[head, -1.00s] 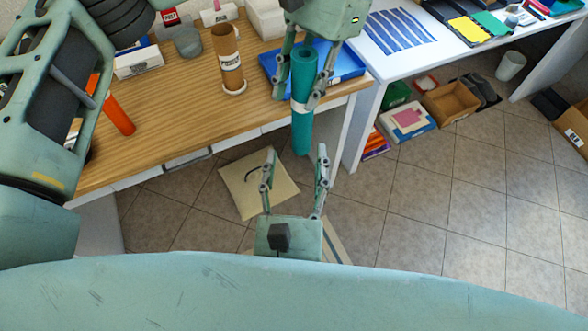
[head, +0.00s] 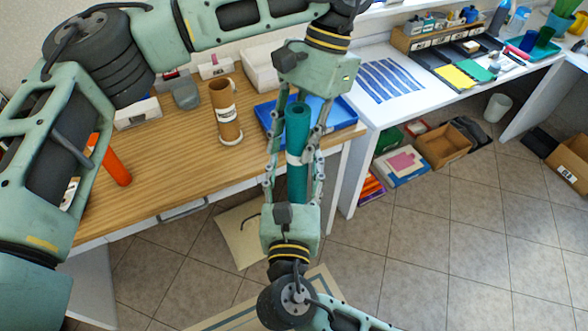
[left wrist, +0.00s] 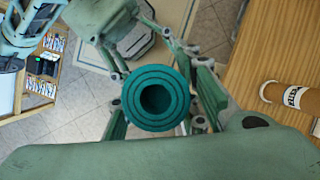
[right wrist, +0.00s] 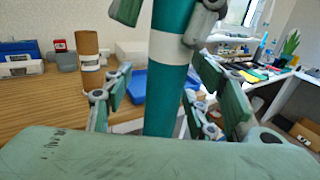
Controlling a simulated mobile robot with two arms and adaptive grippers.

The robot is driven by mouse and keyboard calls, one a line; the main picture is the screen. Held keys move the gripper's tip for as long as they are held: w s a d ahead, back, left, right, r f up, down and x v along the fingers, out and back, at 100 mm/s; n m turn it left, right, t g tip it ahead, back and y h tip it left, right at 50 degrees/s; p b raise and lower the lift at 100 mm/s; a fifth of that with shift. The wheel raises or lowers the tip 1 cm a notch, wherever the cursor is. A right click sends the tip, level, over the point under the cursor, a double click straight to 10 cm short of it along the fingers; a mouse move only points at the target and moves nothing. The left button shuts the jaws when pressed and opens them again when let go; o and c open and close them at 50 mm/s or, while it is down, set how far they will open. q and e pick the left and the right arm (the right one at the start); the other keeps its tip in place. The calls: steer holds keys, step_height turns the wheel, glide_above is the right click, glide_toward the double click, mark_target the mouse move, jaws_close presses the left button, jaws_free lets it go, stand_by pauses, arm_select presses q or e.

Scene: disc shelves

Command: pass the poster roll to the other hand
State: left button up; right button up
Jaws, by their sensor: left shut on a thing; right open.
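The poster roll (head: 298,122) is a teal tube with a white band, held upright off the table's front edge. My left gripper (head: 297,146) comes from above and is shut on its upper part. In the left wrist view the hollow end of the roll (left wrist: 128,100) faces the camera. My right gripper (head: 293,180) comes from below, open, with its fingers on either side of the lower part of the roll. In the right wrist view the roll (right wrist: 166,95) stands between the open fingers; contact is not clear.
A wooden table (head: 170,165) holds a brown labelled tube (head: 224,108), a blue tray (head: 345,112) and an orange tube (head: 112,160). A white table (head: 405,103) stands to the right, with boxes (head: 443,138) on the floor beneath. The tiled floor at right is mostly clear.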

steer(key=shift+a, duration=0.1)
steer(key=c, duration=1.1)
arm_select(q)
steer(key=o, duration=0.9)
steer(key=shift+d, duration=0.1)
arm_select(e)
steer(key=shift+s, duration=0.1)
steer(key=shift+c, duration=0.8)
arm_select(q)
steer(key=o, duration=0.4)
steer(key=shift+r, duration=0.1)
